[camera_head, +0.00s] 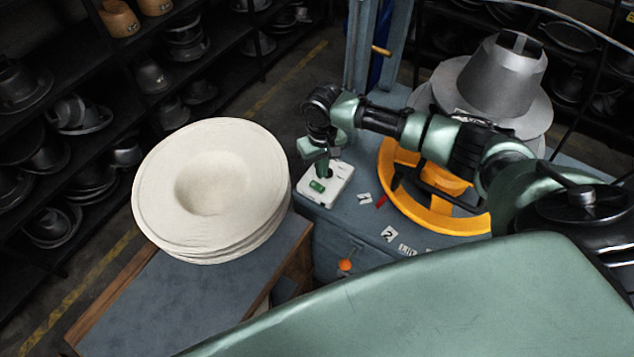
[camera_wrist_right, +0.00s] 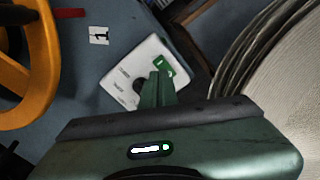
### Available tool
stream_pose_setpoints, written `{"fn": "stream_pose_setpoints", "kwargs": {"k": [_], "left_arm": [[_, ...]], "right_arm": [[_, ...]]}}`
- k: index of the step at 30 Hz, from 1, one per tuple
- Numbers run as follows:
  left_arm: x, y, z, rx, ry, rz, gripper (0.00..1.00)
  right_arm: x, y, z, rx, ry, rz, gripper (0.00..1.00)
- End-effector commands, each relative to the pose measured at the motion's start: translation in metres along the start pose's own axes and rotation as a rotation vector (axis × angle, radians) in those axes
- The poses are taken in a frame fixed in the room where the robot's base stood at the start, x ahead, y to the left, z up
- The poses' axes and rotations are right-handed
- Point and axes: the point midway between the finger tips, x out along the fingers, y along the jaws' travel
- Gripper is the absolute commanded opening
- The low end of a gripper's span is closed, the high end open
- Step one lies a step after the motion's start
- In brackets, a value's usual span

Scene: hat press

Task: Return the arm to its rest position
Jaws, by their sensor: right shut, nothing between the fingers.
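My right arm reaches in from the right in the head view, over the blue press table (camera_head: 345,225). My right gripper (camera_head: 324,174) points down over the white switch box (camera_head: 338,190) with its green button (camera_head: 317,186). In the right wrist view the shut fingers (camera_wrist_right: 158,88) are close to the green button (camera_wrist_right: 164,66) on the white box (camera_wrist_right: 125,75). Nothing is between them. I cannot tell whether the fingertips touch the box. My left gripper does not show.
The grey hat press (camera_head: 500,80) with a yellow ring (camera_head: 440,222) stands to the right, under my arm. A stack of cream hats (camera_head: 160,190) lies on a wooden-edged table (camera_head: 150,310) to the left. Dark shelves (camera_head: 235,35) with hat moulds stand behind.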

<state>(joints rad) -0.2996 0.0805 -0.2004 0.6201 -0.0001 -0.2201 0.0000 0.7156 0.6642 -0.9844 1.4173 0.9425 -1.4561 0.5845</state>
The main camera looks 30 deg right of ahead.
Motion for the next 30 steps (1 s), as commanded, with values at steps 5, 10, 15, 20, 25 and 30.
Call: {"fn": "stream_pose_setpoints", "kwargs": {"k": [5,10,15,20,25,30], "left_arm": [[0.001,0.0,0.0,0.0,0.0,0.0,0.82],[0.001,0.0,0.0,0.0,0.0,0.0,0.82],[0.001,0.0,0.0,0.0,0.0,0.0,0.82],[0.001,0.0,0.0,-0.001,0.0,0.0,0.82],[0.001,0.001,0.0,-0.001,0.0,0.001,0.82],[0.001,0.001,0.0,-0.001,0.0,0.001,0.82]], "right_arm": [[0.001,0.0,0.0,0.0,0.0,0.0,0.0],[0.001,0.0,0.0,0.0,0.0,0.0,0.0],[0.009,-0.021,0.013,-0.053,0.001,-0.023,0.0],[0.024,-0.086,0.058,-0.215,0.037,-0.103,0.0],[0.018,-0.142,0.109,-0.335,0.133,-0.192,0.0],[-0.001,-0.153,0.152,-0.341,0.238,-0.22,0.0]]}}
